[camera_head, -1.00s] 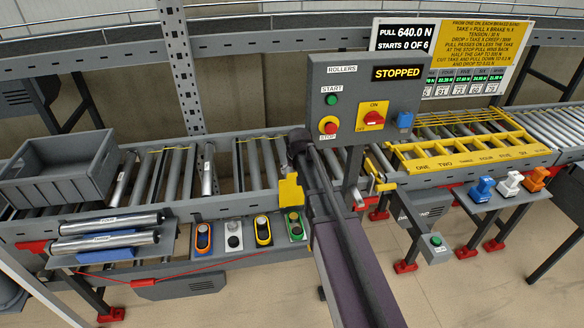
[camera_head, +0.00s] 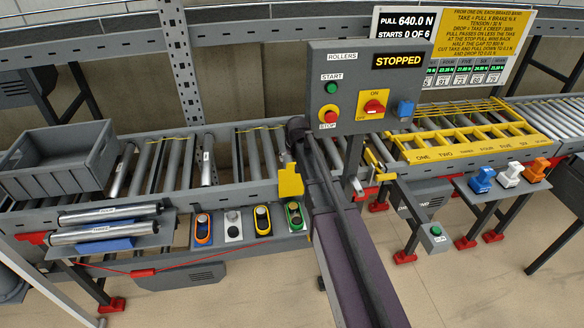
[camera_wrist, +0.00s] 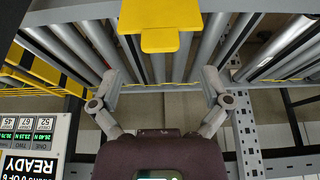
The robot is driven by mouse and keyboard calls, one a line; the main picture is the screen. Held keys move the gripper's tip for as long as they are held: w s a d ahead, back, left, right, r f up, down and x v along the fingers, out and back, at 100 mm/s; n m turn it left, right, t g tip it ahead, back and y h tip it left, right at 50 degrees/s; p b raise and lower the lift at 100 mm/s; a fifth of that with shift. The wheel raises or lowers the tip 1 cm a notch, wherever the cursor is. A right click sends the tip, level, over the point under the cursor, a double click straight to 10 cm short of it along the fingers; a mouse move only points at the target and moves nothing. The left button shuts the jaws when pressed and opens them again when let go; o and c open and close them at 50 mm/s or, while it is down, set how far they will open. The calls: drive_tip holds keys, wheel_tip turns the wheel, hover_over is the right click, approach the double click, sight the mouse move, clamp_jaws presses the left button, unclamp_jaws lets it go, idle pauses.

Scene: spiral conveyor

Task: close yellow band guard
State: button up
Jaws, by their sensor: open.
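A yellow plate (camera_head: 290,180) hangs at the conveyor's front rail, beside the end of my arm. In the wrist view a yellow plate with a short tab (camera_wrist: 160,40) is at the top centre, and a yellow frame (camera_wrist: 45,74) is at the left. I cannot tell for certain which is the band guard. My gripper (camera_wrist: 160,82) is open and empty, its fingers apart below the tab. In the head view its fingers are not clearly seen.
A control box marked STOPPED (camera_head: 365,88) stands close to the right of my arm. A grey crate (camera_head: 60,185) sits on the left rollers. Several coloured units (camera_head: 248,222) stand on the front shelf. Blue, white and orange clamps (camera_head: 508,174) are at right.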

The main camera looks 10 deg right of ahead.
sight(293, 165)
drive_tip(key=shift+b+x, duration=2.4)
drive_tip(key=shift+x, duration=0.5)
drive_tip(key=c, duration=1.3)
drive_tip(key=shift+s, duration=0.1)
drive_tip(key=shift+c, duration=0.2)
drive_tip(key=shift+s+d+f, duration=0.1)
